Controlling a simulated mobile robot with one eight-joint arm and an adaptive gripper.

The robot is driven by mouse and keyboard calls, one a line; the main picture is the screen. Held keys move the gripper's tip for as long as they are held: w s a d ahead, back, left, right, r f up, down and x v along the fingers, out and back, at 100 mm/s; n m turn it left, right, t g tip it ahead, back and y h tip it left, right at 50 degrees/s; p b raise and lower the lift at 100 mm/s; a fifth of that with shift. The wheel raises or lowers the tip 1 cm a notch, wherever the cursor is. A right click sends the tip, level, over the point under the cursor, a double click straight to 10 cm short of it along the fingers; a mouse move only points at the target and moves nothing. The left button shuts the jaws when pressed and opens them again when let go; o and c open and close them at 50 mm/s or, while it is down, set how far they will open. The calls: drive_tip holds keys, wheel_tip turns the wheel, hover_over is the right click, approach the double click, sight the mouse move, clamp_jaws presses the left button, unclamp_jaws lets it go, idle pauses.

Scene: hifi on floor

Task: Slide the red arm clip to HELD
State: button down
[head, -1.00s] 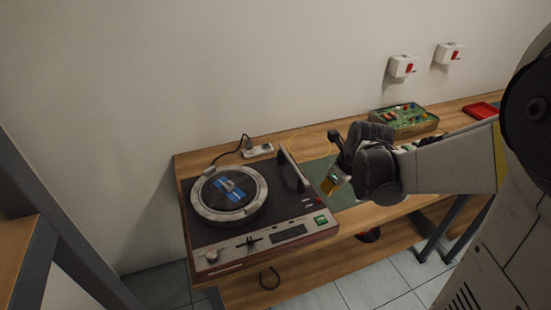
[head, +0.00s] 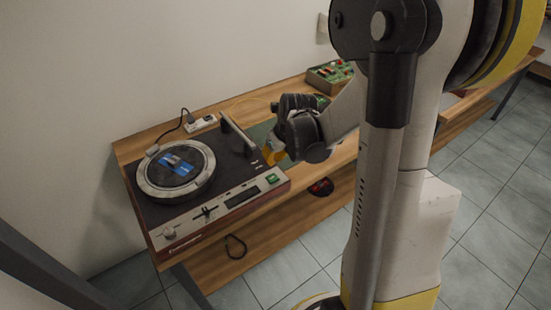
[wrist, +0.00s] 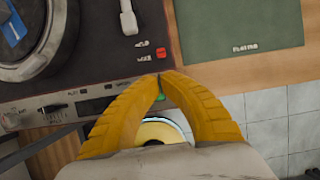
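The red arm clip (wrist: 161,53) is a small red block on the right part of the turntable's dark top, beside two small white labels whose text I cannot read clearly. The turntable (head: 215,192) stands on the left end of the wooden bench. The white end of its tonearm (wrist: 128,18) lies above and left of the clip in the wrist view. My gripper (wrist: 160,77) has its yellow fingers drawn together at the tips, with nothing between them, just below the clip in that picture. In the head view my gripper (head: 273,153) is at the turntable's right edge, and the clip is not clear.
A green button (wrist: 161,97) on the front panel shows between my fingers. A green mat (wrist: 235,30) lies right of the turntable. A power strip (head: 201,123) is behind it, and a green circuit box (head: 330,76) stands farther along the bench.

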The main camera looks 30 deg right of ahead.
sight(264, 163)
drive_tip(key=b+x, duration=0.1)
drive_tip(key=x, duration=0.4)
drive_tip(key=shift+f+b, duration=0.1)
drive_tip(key=shift+b, duration=0.3)
drive_tip(key=shift+w, duration=1.6)
drive_tip(key=shift+s, duration=0.1)
